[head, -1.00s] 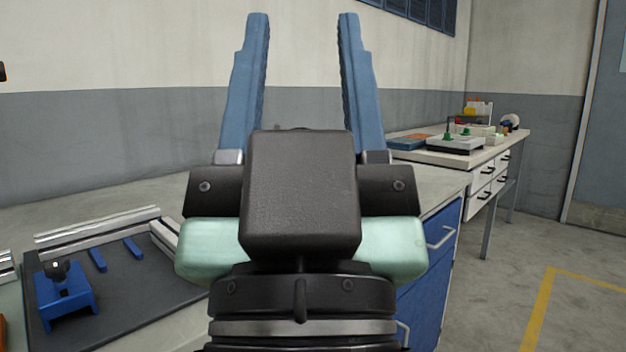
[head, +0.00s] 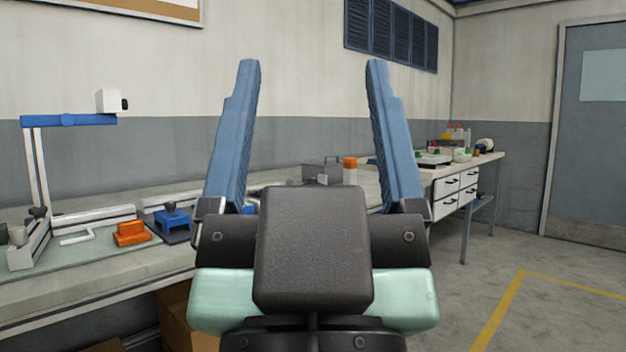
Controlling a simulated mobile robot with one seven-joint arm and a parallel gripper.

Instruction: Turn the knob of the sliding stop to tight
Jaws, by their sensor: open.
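My gripper (head: 308,75) is open and empty, its two blue fingers pointing up in the middle of the head view. A blue block with a dark knob (head: 171,215) sits on a dark board at the left, behind and to the left of my gripper. It looks like the sliding stop, but I cannot be sure. An orange block (head: 132,233) lies left of it on a pale green mat. My gripper is apart from all of these. How tight the knob is cannot be told from here.
A long workbench (head: 110,276) runs along the wall, with a blue-armed stand (head: 68,120) at the left. An orange-capped container (head: 350,170) stands farther back between my fingers. A bench with drawers (head: 456,193) is at the right. The floor (head: 440,300) at right is clear.

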